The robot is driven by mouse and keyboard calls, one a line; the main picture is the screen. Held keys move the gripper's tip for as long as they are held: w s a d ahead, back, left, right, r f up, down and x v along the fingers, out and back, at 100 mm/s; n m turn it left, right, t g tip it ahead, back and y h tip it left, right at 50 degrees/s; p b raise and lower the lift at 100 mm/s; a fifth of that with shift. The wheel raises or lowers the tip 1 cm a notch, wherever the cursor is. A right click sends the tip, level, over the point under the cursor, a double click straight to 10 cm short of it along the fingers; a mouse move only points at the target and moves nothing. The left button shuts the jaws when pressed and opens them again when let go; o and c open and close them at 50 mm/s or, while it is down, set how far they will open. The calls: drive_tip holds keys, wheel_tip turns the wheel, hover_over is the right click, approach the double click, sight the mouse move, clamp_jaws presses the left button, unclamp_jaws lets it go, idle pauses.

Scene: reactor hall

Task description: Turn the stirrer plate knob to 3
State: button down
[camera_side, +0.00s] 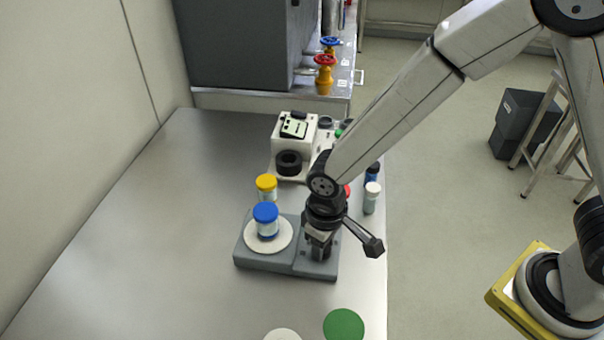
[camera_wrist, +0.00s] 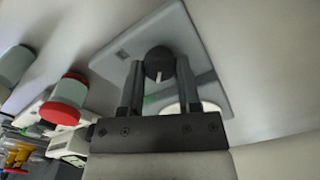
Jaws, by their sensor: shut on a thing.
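The stirrer plate (camera_side: 263,262) is a grey box on the bench with a round white top plate (camera_side: 285,240) on its left part. A vial with a blue lid (camera_side: 265,212) stands on that plate. My gripper (camera_side: 319,250) points down over the right part of the stirrer plate and hides the knob in the side view. In the wrist view the knob (camera_wrist: 158,66) is dark and round with a white pointer mark, and sits between my two fingers. My gripper is shut on it. I cannot read any scale numbers around the knob.
A yellow-lidded vial (camera_side: 266,184) stands just behind the stirrer plate. A white instrument (camera_side: 295,130) with a display is farther back. A white-lidded vial (camera_side: 371,198) is near the bench's right edge. A green disc (camera_side: 344,325) lies in front. The left bench is clear.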

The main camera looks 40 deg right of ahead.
drive_tip(key=m, duration=0.4)
drive_tip(key=shift+m, duration=0.3)
drive_tip(key=m, duration=0.3)
drive_tip(key=shift+m, duration=0.4)
drive_tip(key=m, duration=0.3)
drive_tip(key=shift+m, duration=2.2)
drive_tip(key=shift+c, duration=1.5)
unclamp_jaws()
drive_tip(key=shift+r, duration=0.15)
